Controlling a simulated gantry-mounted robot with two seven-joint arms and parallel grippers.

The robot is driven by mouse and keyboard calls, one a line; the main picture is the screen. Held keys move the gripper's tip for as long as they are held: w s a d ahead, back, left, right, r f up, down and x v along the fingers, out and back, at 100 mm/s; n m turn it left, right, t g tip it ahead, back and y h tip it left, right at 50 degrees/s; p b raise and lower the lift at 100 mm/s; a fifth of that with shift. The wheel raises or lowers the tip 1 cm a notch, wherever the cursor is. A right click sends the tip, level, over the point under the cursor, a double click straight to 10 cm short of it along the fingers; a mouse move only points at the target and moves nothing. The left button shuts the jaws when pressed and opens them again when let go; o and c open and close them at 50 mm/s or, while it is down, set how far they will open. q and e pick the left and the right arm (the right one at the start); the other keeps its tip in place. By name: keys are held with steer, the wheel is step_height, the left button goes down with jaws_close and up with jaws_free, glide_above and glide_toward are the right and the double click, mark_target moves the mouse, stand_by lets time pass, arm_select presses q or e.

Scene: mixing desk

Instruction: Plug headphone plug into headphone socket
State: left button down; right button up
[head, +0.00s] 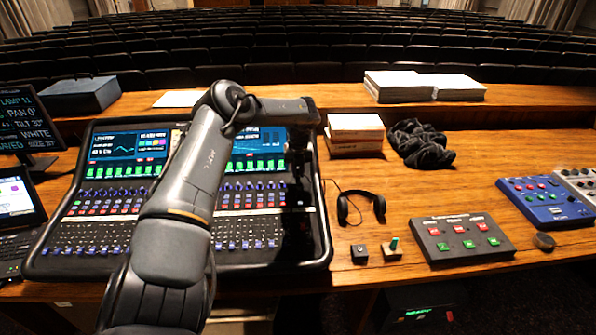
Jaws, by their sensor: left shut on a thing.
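The black headphones (362,206) lie on the wooden desk just right of the mixing desk (322,250). Their thin cable (332,184) runs up and left toward the mixing desk's right edge. My left arm reaches in across the mixing desk, and its gripper (298,186) points down over the right part of the console. The gripper is shut on the headphone plug, which is too dark and small to make out. The headphone socket cannot be picked out against the dark console. My right gripper is not in view.
A small black box (359,254), a small switch box (392,250) and a grey button box (463,239) stand at the front right. A stack of boxes (355,134) and a dark cloth (420,144) lie behind the headphones. Bare wood lies right of the headphones.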

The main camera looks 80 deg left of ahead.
arm_select(q)
steer(key=c, duration=1.1)
jaws_free()
steer(key=shift+o, duration=0.2)
step_height(320, 180, up, 11)
steer(key=d+p, duration=0.1)
steer(key=p, duration=0.1)
steer(key=shift+f, duration=0.15)
steer(key=shift+s, duration=0.1)
